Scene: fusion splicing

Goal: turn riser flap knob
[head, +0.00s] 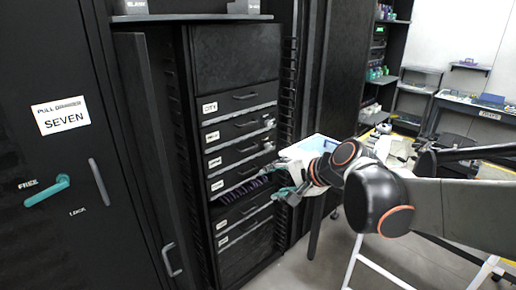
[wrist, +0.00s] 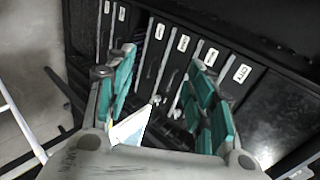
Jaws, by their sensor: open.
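A teal lever-like knob (head: 46,191) sits on the black cabinet panel at the left of the head view, with "FREE" above its left end and "LOCK" to its lower right. It is tilted, its right end higher. No label naming the riser flap is readable. My gripper (head: 274,181) is far to the right of this knob, in front of the labelled drawer rack. In the wrist view, my gripper (wrist: 163,58) has its teal fingers spread wide, with nothing held between them. The teal knob does not show in the wrist view.
A "PULL DRAWER SEVEN" sign (head: 61,115) is above the knob, and a grey bar handle (head: 101,184) stands right of it. The drawer rack (head: 236,75) has several labelled drawers. A white-framed table (head: 365,262) and benches stand right. A white-and-blue sheet (wrist: 130,127) shows near my gripper.

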